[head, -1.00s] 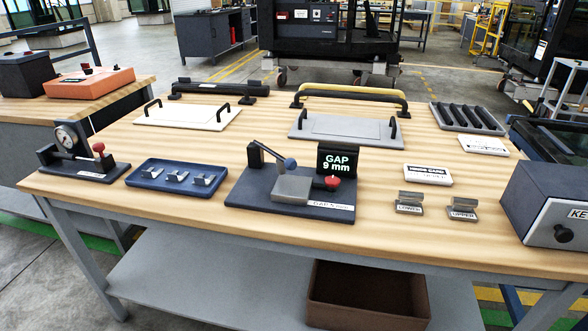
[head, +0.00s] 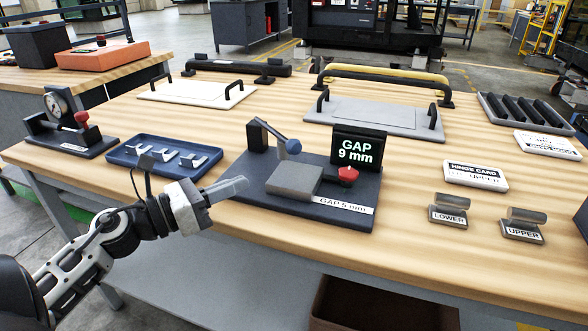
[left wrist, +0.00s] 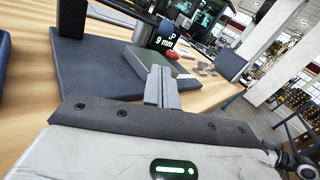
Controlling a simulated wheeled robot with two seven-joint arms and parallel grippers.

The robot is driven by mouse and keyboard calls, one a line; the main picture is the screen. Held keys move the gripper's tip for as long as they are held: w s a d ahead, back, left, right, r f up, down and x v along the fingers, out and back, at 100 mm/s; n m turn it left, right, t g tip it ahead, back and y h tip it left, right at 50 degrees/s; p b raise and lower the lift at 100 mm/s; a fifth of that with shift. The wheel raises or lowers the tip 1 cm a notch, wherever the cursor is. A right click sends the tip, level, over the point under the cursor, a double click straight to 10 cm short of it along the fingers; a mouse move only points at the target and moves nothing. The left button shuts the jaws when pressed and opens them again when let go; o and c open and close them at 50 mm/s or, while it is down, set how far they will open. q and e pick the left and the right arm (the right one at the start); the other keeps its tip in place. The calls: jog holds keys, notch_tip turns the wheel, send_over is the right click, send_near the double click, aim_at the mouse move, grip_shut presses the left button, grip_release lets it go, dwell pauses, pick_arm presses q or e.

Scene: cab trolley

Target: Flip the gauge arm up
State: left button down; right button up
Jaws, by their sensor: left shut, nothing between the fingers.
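The gap gauge has a dark base plate (head: 250,188), a black post (head: 257,137) and a grey block (head: 294,179). Its thin dark gauge arm (head: 271,131) slopes down to the right from the post top and ends in a blue ball (head: 293,146). The ball is near the block's back edge; I cannot tell whether it touches. The display (head: 358,150) reads GAP 9 mm. My left gripper (head: 240,184) is shut and empty, at the base plate's left front, lower than the arm. Its fingers also show in the left wrist view (left wrist: 161,86). My right gripper is not in view.
A red knob (head: 347,174) sits right of the block. A blue tray (head: 125,153) with small hooks lies left of the gauge. A dial gauge stand (head: 75,142) is farther left. LOWER (head: 448,216) and UPPER (head: 522,231) hinge pieces stand to the right.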

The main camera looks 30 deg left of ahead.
aim_at(281, 181)
pick_arm(q)
jog(key=shift+s+r, duration=0.1)
jog(key=shift+s, duration=0.1)
jog(key=shift+w, duration=0.1)
jog(key=p+x, duration=0.2)
jog(key=x, duration=0.6)
jog(key=shift+w+d+r, duration=0.1)
jog(key=shift+w+d, duration=0.1)
jog(key=shift+w, duration=0.15)
jog(key=shift+w+d, duration=0.25)
jog(key=shift+w, duration=0.25)
